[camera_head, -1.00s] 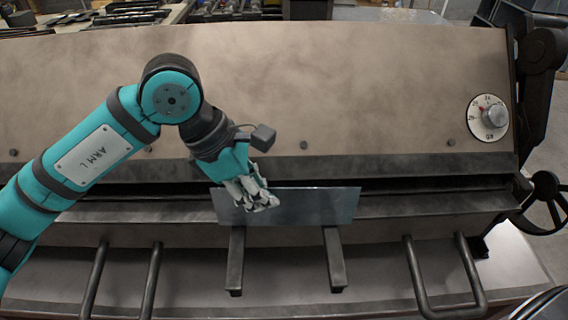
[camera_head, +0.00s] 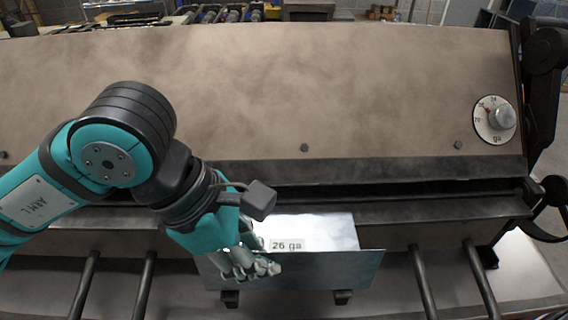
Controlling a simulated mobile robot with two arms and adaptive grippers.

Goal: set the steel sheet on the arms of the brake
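The steel sheet (camera_head: 325,267) shows as a bright upper face with a "26 ga" label and a greyer front face, meeting along a straight edge like a bend. It is in front of the brake's slot, over the two short support arms. Only the arm ends, the left one (camera_head: 230,298) and the right one (camera_head: 343,297), show below it. Whether it touches them I cannot tell. My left gripper (camera_head: 256,268) is at the sheet's left part, its fingers closed on it; the grip itself is partly hidden. My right gripper is not in view.
The wide brake (camera_head: 330,90) fills the view, with a dark slot across its front. A gauge dial (camera_head: 495,119) is at right, and a handwheel (camera_head: 553,200) stands at the right edge. Bar handles (camera_head: 423,285) stick out in front at both sides.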

